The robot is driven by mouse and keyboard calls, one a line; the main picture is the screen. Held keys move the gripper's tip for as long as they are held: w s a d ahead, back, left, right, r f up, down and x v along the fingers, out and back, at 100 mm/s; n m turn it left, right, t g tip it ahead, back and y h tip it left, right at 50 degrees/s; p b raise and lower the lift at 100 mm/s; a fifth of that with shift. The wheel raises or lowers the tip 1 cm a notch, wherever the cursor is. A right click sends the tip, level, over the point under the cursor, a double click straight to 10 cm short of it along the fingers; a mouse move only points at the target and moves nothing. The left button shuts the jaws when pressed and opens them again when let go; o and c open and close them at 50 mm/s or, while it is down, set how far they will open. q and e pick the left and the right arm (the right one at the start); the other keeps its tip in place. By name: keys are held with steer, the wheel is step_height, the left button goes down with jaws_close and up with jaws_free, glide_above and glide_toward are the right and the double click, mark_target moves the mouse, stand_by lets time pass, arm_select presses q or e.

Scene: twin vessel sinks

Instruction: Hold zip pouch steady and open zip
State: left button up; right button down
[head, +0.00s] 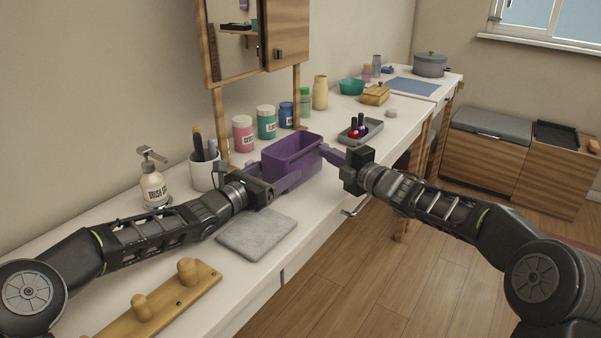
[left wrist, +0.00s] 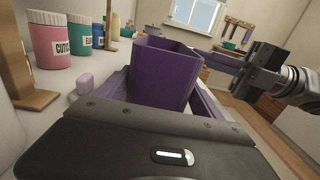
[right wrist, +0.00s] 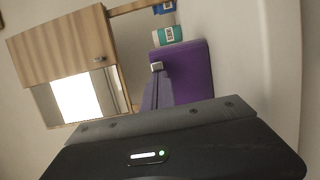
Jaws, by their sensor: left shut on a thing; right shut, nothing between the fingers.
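The purple zip pouch (head: 285,158) stands upright on the white counter, its top showing as an open rim with a hollow inside. My left gripper (head: 288,182) is shut on its near lower end; the left wrist view shows the pouch (left wrist: 165,72) between the fingers. My right gripper (head: 326,150) is shut and empty at the pouch's right upper end. In the right wrist view, a small grey metal piece, perhaps the zip pull (right wrist: 157,66), shows at the tips of the closed fingers, beside the pouch (right wrist: 190,75). Whether the fingertips touch it is unclear.
Pink (head: 243,134) and teal (head: 266,122) jars stand behind the pouch. A grey tray with small bottles (head: 360,131) lies to its right. A grey cloth (head: 257,234) lies in front, and a cup (head: 204,172) and soap pump (head: 155,186) stand left.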

steer(key=shift+w+d, duration=0.15)
steer(key=shift+d, duration=0.3)
steer(key=shift+a, duration=0.1)
steer(key=s+a, duration=0.1)
steer(key=s, duration=0.1)
steer(key=s+a, duration=0.1)
steer(key=shift+s+a, duration=0.3)
steer(key=shift+s, duration=0.1)
steer(key=v, duration=0.9)
steer(key=shift+s, duration=0.2)
arm_select(q)
steer(key=o, duration=1.5)
steer(key=shift+o, duration=0.2)
